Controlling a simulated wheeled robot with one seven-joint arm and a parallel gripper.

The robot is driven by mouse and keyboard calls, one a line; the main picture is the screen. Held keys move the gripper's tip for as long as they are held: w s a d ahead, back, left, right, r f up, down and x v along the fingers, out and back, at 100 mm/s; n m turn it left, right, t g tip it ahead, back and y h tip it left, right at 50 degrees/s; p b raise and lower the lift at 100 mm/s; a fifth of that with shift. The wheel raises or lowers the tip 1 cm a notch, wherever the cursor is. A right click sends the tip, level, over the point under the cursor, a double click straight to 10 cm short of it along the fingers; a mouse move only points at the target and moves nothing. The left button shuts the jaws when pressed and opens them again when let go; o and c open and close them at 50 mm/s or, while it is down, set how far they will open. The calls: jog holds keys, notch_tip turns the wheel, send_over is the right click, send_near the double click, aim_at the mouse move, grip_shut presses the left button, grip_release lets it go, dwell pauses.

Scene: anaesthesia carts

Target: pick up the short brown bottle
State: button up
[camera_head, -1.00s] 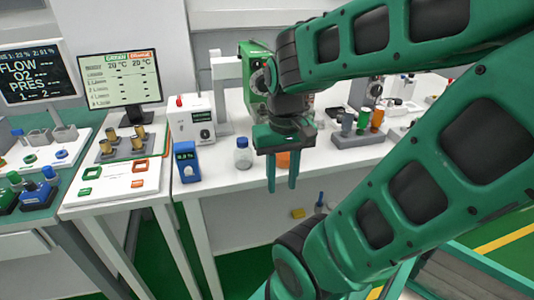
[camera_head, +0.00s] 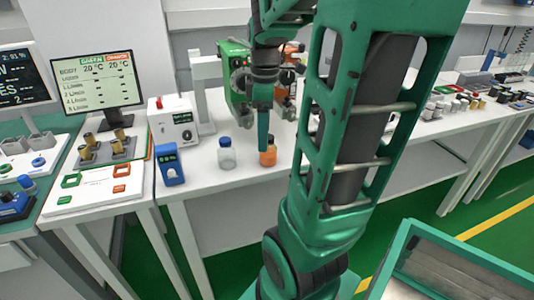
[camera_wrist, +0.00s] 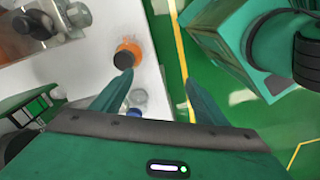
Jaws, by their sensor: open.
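The short brown bottle (camera_head: 268,156), orange-brown with a dark cap, stands upright near the front edge of the white table. It also shows in the wrist view (camera_wrist: 131,51), seen from above with its dark cap beside the left fingertip. My gripper (camera_head: 263,142) points down over the table, its fingers overlapping the bottle's top in the head view. In the wrist view my gripper (camera_wrist: 158,74) has its fingers apart with nothing between them. The bottle lies outside the gap, up and left of it. I cannot tell whether a finger touches it.
A clear bottle with a blue cap (camera_head: 226,154) stands left of the brown one. A blue meter (camera_head: 169,164) and a white box with a display (camera_head: 174,124) stand further left. Green equipment (camera_head: 238,85) stands behind. The front table edge is close.

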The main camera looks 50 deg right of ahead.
aim_at(269, 147)
jog(key=w+d+n, duration=0.2)
jog(key=d+n, duration=0.1)
jog(key=w+d+n, duration=0.1)
jog(key=d+n, duration=0.1)
jog(key=shift+w+d+r, duration=0.1)
jog(key=shift+d+r, duration=0.05)
jog(key=shift+d, duration=0.1)
jog(key=shift+w+d+n, duration=0.15)
jog(key=shift+d+n, duration=0.3)
jog(key=shift+n, duration=0.15)
notch_tip(269, 147, down, 6)
jog(key=shift+r, duration=0.15)
jog(key=shift+s+a+f, duration=0.1)
jog(key=shift+f, duration=1.2)
jog(key=shift+s+f, duration=0.1)
jog(key=shift+f, duration=1.15)
jog(key=c, duration=1.2)
